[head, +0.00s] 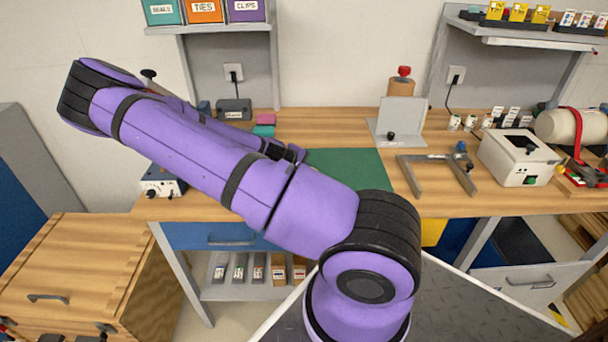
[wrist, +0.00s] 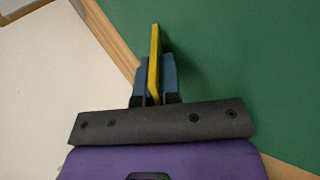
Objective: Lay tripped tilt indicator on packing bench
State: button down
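In the wrist view my gripper (wrist: 155,68) has its blue fingers closed on a thin yellow plate (wrist: 154,62), seen edge-on. It looks like the tilt indicator; its face and any tripped mark cannot be seen. The plate appears over the green mat (wrist: 245,60), near the mat's wood-bordered edge; its height above it is unclear. In the head view the packing bench (head: 320,125) has a wooden top with the green mat (head: 352,170) in the middle. My purple arm hides the gripper and the left part of the mat there.
A grey stand (head: 400,115) is behind the mat. A metal frame (head: 430,175) and a white box device (head: 518,155) lie to its right. A wooden crate (head: 90,255) stands at lower left. Several yellow cards (head: 518,12) stand on the upper right shelf. The visible mat is bare.

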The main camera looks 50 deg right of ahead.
jog(key=c, duration=1.5)
grip_release()
jog(key=shift+v, duration=4)
jog(key=shift+r, duration=0.15)
jog(key=r, duration=0.2)
jog(key=a+r, duration=0.1)
jog(key=r, duration=0.2)
jog(key=a+r, duration=0.1)
jog(key=r, duration=0.1)
jog(key=shift+a+r, duration=0.15)
jog(key=shift+r, duration=0.2)
